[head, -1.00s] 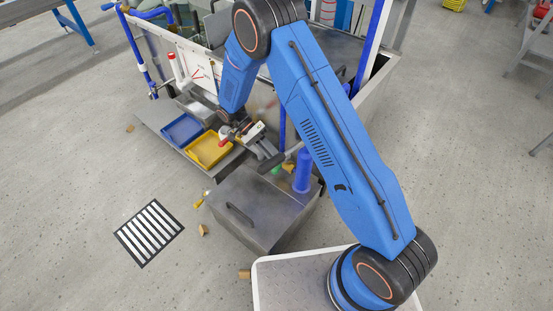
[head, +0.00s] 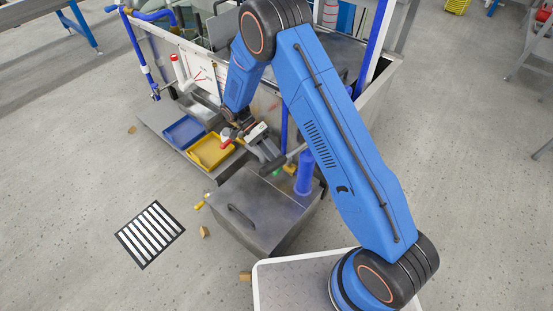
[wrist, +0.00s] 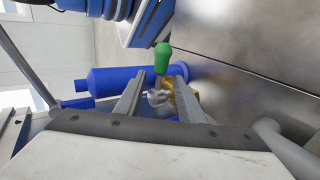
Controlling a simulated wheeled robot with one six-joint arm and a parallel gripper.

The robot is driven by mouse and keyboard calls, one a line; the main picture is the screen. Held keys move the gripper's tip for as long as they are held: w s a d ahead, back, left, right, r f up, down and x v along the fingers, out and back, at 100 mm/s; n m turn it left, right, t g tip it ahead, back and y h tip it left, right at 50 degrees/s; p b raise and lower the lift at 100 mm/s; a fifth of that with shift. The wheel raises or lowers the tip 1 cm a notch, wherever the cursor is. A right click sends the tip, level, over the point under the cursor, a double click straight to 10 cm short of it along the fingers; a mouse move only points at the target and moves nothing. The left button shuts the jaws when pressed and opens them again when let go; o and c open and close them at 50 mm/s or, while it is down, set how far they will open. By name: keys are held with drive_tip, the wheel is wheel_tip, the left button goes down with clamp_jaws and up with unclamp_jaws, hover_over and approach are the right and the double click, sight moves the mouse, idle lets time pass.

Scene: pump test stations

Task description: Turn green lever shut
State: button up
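The green lever (wrist: 162,58) stands out beyond my fingertips in the wrist view, its silver stem running down between the two fingers to a brass valve body (wrist: 194,104). In the head view only a small bit of the green lever (head: 277,171) shows below my gripper (head: 270,162), by the blue pipe. In the wrist view my gripper (wrist: 158,88) is open, with one finger on each side of the stem and visible gaps. Whether either finger touches the lever cannot be told.
A blue upright cylinder (head: 305,172) stands right beside the valve, on a grey metal box (head: 243,225) with a handle. Blue (head: 184,131) and yellow (head: 209,154) trays lie to the left. The floor left of the box holds a striped mat (head: 150,235).

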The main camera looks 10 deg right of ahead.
drive_tip(key=v, duration=1.7)
drive_tip(key=shift+w+a+r, duration=0.1)
drive_tip(key=shift+w, duration=0.05)
